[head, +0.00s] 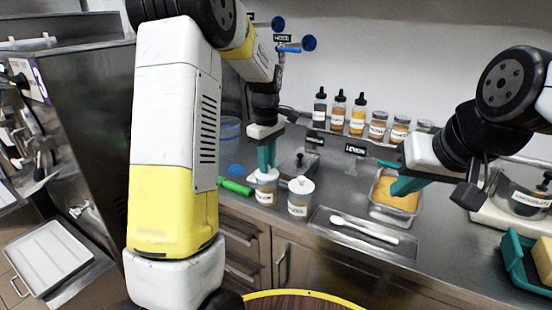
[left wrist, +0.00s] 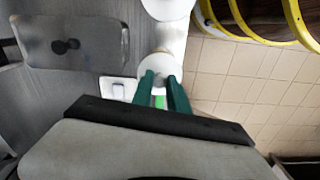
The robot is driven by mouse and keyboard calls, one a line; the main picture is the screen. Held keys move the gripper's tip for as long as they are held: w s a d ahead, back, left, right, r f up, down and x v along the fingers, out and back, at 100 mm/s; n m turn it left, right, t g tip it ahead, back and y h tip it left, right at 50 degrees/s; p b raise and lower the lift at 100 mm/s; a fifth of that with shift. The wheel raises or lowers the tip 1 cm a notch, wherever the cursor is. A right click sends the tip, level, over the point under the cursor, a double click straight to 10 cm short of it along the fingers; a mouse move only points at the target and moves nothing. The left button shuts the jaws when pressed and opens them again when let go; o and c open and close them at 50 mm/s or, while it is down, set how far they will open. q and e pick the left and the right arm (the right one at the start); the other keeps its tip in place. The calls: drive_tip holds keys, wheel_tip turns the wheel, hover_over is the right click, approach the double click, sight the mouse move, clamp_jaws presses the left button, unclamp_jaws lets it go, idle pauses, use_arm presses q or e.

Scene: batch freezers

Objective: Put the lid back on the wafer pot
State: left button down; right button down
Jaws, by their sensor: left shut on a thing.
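My left gripper (head: 265,166) points straight down with its green fingers shut on the white lid (head: 263,175) of a small labelled pot (head: 265,192). I take this pot for the wafer pot; its label is too small to read surely. The lid is right over the pot's mouth; I cannot tell whether it is fully seated. In the left wrist view the fingers (left wrist: 161,80) close on the round white lid (left wrist: 161,66). My right gripper (head: 388,176) has its fingers apart, above and beside a metal pan of orange stuff (head: 397,197), apparently empty.
A second white-lidded pot (head: 299,198) stands close to the right. A green-handled tool (head: 235,187) lies to the left. A tray with a white spoon (head: 364,230) lies in front. Bottles and jars (head: 338,112) line the back shelf. A teal crate (head: 517,260) is at far right.

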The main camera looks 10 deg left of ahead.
use_arm(q)
drive_tip(key=c, duration=0.7)
unclamp_jaws()
drive_tip(key=shift+r, duration=0.1)
drive_tip(key=shift+r, duration=3.45)
clamp_jaws()
